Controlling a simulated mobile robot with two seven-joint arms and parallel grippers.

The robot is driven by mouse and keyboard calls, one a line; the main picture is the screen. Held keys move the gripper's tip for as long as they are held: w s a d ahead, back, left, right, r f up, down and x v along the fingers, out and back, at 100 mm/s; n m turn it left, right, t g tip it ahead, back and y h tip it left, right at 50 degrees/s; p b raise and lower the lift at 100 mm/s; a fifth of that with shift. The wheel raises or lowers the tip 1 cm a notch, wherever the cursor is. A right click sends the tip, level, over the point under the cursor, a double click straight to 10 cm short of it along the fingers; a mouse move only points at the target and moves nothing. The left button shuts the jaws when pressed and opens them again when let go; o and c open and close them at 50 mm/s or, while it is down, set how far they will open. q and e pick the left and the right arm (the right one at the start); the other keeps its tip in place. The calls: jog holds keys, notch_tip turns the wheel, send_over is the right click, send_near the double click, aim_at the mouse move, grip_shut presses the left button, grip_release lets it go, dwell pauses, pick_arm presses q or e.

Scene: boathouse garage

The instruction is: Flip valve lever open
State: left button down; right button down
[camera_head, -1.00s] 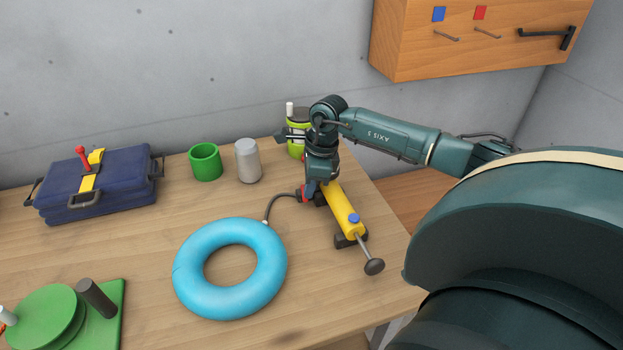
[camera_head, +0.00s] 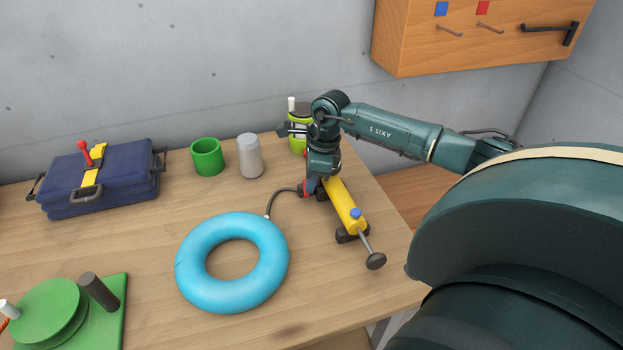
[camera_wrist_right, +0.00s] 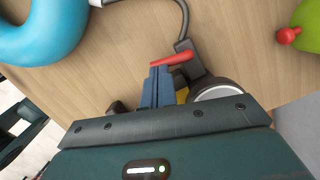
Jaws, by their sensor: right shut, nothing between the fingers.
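The red valve lever (camera_wrist_right: 172,58) shows in the wrist view, on a dark fitting (camera_wrist_right: 190,62) where the hose meets the pump. My right gripper (camera_wrist_right: 160,72) has its blue fingers shut and empty, with the tips right beside the lever; I cannot tell whether they touch it. In the head view the right gripper (camera_head: 312,186) points down at the hose end of the yellow pump (camera_head: 344,205), and only a bit of red (camera_head: 304,188) shows there. The wrist hides the rest of the valve. My left gripper is out of view.
A blue ring float (camera_head: 232,300) lies at the hose's other end. A green cup (camera_head: 207,157), a grey canister (camera_head: 249,156) and a lime-banded lantern (camera_head: 298,143) stand behind. A blue case (camera_head: 125,165) sits at left.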

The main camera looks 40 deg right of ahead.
jog(key=shift+d, duration=0.1)
dwell(0.4)
jog(key=shift+w+d+b, duration=0.1)
jog(key=shift+d+b, duration=0.3)
jog(key=shift+d, duration=0.3)
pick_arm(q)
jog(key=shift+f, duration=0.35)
